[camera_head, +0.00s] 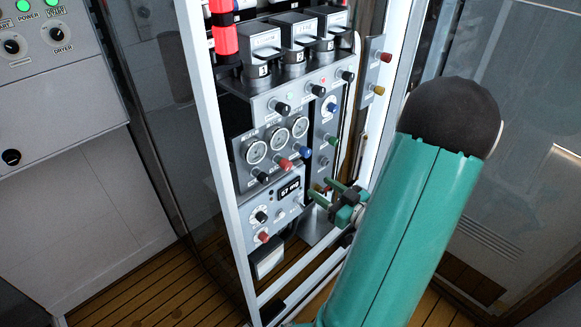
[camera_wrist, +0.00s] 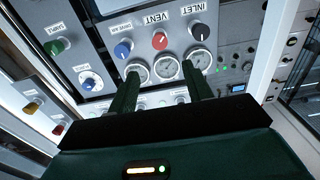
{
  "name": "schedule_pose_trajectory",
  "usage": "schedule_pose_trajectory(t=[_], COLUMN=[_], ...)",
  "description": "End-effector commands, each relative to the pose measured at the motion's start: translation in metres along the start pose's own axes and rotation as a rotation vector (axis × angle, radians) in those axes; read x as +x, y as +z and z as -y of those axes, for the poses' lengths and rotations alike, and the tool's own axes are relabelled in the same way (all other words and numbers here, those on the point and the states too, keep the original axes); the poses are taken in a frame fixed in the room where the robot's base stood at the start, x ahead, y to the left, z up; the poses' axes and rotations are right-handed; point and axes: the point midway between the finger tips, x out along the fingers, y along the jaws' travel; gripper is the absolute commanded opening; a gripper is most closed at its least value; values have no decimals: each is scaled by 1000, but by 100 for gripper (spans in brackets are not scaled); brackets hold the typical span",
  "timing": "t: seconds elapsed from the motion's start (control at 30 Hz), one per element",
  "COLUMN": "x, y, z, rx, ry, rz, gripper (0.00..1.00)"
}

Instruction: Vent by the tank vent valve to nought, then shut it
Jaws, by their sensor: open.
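A red knob (camera_wrist: 159,41) labelled VENT shows in the wrist view, between a blue knob (camera_wrist: 123,48) and a black knob (camera_wrist: 200,32) labelled INLET. The word "tank" is not legible beside it. In the head view the red knob (camera_head: 285,164) sits below a row of three round gauges (camera_head: 278,138). My gripper (camera_head: 317,197) is open and empty, in front of the rack, lower and to the right of that knob. In the wrist view my open gripper (camera_wrist: 161,72) has its fingers apart, with the gauges behind them. The needle readings are too small to tell.
Another red knob (camera_head: 264,236) is on the lower panel with the digital display (camera_head: 289,188). A green knob (camera_wrist: 55,46) and a blue-centred dial (camera_wrist: 88,82) are on the neighbouring panel. The white frame post (camera_head: 212,130) borders the rack's left side.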

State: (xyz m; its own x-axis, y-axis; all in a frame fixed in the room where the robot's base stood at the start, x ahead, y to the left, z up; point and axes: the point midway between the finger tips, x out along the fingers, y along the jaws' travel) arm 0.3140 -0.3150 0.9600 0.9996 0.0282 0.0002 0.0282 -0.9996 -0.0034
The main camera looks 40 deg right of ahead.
Motion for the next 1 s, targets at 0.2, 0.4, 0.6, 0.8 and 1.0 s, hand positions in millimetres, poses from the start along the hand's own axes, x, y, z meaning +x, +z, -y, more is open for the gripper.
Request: schedule_pose_trajectory(t=[0.2, 0.4, 0.6, 0.8, 1.0], x=[38, 78, 112, 128, 129], y=[0, 0, 0, 0, 0], z=[1, 2, 1, 0, 0], rx=[-2, -2, -4, -3, -3], ry=[-5, -4, -3, -1, 0], rz=[-1, -1, 0, 1, 0], gripper=[50, 50, 50, 50, 50])
